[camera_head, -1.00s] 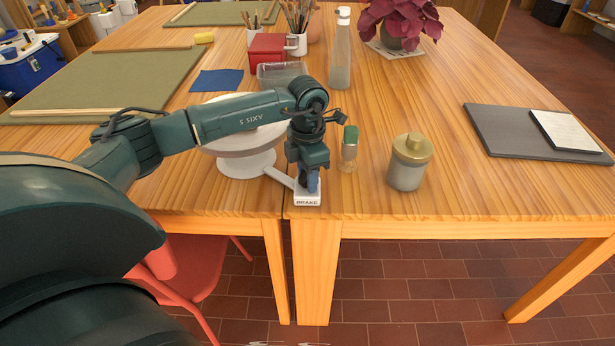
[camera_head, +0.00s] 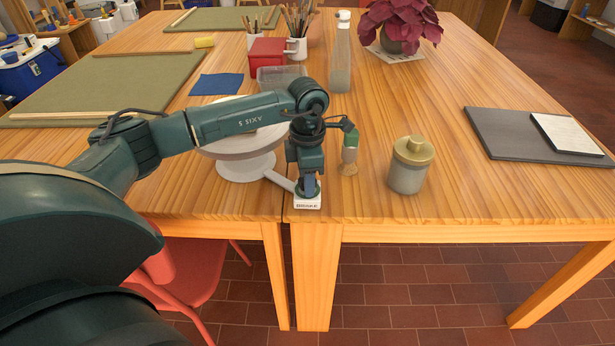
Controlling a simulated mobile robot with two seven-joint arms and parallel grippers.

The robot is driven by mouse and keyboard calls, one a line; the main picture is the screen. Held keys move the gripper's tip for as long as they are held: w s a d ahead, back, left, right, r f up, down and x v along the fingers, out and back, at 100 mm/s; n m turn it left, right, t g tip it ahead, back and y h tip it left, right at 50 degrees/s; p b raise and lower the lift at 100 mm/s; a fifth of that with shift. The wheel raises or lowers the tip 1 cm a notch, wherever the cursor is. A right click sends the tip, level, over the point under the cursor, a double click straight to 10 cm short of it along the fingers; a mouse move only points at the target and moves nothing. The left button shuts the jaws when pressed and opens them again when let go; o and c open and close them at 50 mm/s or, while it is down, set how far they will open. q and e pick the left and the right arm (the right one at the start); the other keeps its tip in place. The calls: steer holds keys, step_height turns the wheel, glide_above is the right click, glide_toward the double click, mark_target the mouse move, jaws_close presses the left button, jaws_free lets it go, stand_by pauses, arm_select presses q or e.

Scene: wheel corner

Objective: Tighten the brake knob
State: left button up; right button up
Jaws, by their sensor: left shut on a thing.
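The white brake block (camera_head: 308,204) sits at the table's front edge, with dark lettering on its front face. A pale arm (camera_head: 279,180) joins it to the round white wheel (camera_head: 245,165) on its pedestal. My left gripper (camera_head: 308,189) points straight down over the block and is shut on the brake knob. The knob itself is hidden by the fingers and wrist, so its turn cannot be seen. My left arm reaches across in front of the wheel and covers part of it. My right gripper is not in view.
A clear container (camera_head: 281,77), a red box (camera_head: 268,51) and a tall bottle (camera_head: 340,58) stand behind. The table's right front is clear.

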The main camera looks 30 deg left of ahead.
arm_select(q)
steer(key=o, duration=0.7)
steer(key=shift+r, duration=0.2)
steer(key=o, duration=0.3)
steer(key=shift+f, duration=0.1)
step_height(320, 180, up, 13)
